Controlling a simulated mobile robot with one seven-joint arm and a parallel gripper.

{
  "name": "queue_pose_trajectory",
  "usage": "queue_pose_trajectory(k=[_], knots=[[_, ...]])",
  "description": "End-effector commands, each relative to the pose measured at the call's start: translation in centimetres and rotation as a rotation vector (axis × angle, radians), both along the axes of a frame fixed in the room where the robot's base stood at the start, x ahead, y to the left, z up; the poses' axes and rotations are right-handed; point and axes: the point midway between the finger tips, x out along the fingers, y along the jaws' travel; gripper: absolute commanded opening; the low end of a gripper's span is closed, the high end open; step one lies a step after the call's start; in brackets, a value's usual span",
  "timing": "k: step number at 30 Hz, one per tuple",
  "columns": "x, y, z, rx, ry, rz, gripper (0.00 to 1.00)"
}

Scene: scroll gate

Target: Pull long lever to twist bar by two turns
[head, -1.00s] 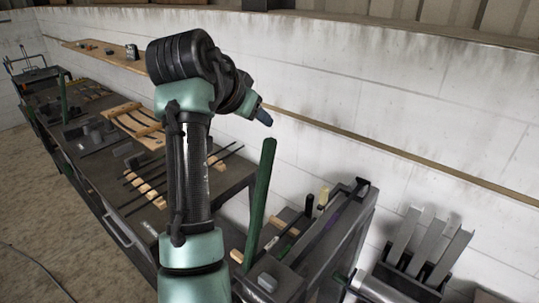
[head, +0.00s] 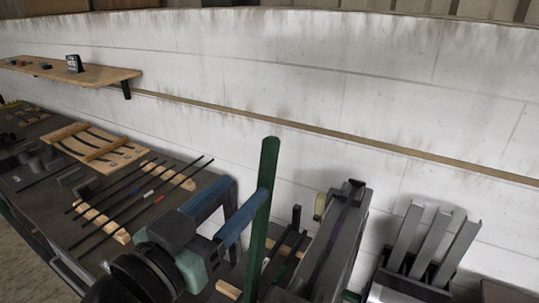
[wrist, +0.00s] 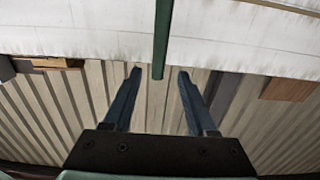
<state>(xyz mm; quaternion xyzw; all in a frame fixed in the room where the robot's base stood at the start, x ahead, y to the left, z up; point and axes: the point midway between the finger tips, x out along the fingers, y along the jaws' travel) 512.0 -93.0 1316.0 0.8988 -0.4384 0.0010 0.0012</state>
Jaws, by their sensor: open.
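The long lever (head: 262,212) is a green bar that stands nearly upright, tilted slightly, in the middle of the head view. In the wrist view, the lever (wrist: 162,40) comes down from the top edge and ends between the open fingertips of my gripper (wrist: 160,74), with a gap on each side. I cannot tell whether a finger touches it. The bar to be twisted is not clearly visible.
A dark bench (head: 150,215) with dark rods on wooden blocks lies left of my gripper. A grey fixture (head: 335,245) stands right of the lever, and a rack of grey metal channels (head: 425,240) farther right. A white wall (head: 330,100) runs behind.

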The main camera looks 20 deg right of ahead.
Motion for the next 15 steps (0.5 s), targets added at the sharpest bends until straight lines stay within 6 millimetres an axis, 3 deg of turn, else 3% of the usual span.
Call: queue_pose_trajectory(k=[9, 15], knots=[[4.1, -5.5, 0.4, 0.003, 0.003, -0.005, 0.57], [6.0, -7.8, 0.3, 0.002, 0.002, -0.002, 0.57]])
